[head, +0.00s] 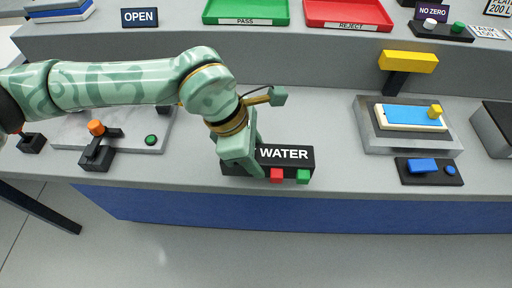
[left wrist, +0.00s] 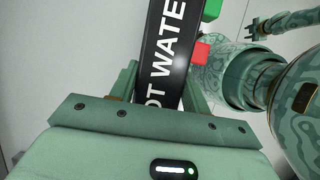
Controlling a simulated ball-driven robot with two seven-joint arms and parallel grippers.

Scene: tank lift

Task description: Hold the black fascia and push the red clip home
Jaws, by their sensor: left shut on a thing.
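The black fascia (head: 297,161), with white "WATER" lettering, is near the front edge of the grey bench. My left gripper (head: 254,168) is shut on its left part and hides the rest of the lettering. In the left wrist view the fascia (left wrist: 163,45) runs between the two fingers (left wrist: 158,90). The red clip (head: 277,175) is at the fascia's front edge, beside a green clip (head: 303,176). The red clip also shows in the left wrist view (left wrist: 200,52); how deep it sits cannot be told. My right gripper (left wrist: 253,29) is small and far off there, apart from the fascia.
A grey fixture (head: 362,137) with a blue-topped panel stands right, a yellow block (head: 408,62) behind it. A black base with blue parts (head: 428,171) is in front. An orange-knobbed clamp (head: 97,145) is left. Green (head: 246,21) and red (head: 348,24) trays are behind.

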